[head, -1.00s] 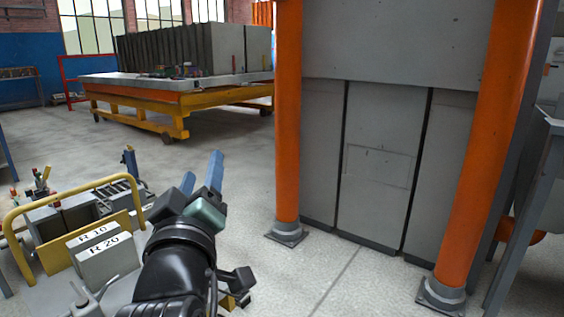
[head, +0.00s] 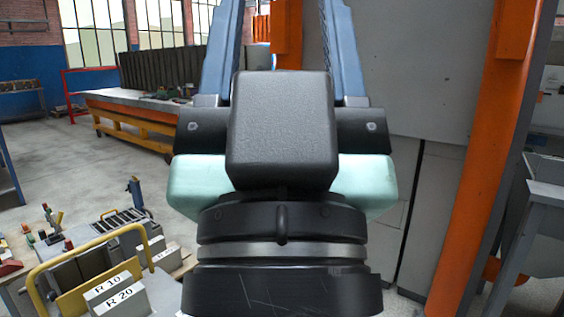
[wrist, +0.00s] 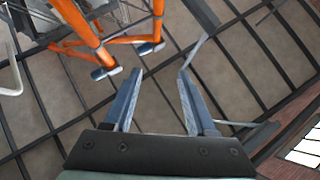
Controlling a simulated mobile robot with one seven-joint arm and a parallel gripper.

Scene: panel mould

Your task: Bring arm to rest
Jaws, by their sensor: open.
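My gripper (head: 285,45) stands large and upright in the middle of the head view, close to the camera. Its two blue fingers point up and are spread wide apart, with nothing between them. In the wrist view my gripper (wrist: 160,92) is also open and empty, with the ceiling behind it. My gripper hides the middle of the scene in the head view, including part of the grey panel (head: 425,80) and the left orange post.
A right orange post (head: 480,170) stands beside the grey panel, with a grey metal frame (head: 540,210) at the far right. At lower left is a tool carrier with a yellow handle (head: 35,280) and blocks marked R 10 and R 20 (head: 122,298). A yellow trolley (head: 130,138) stands behind on open floor.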

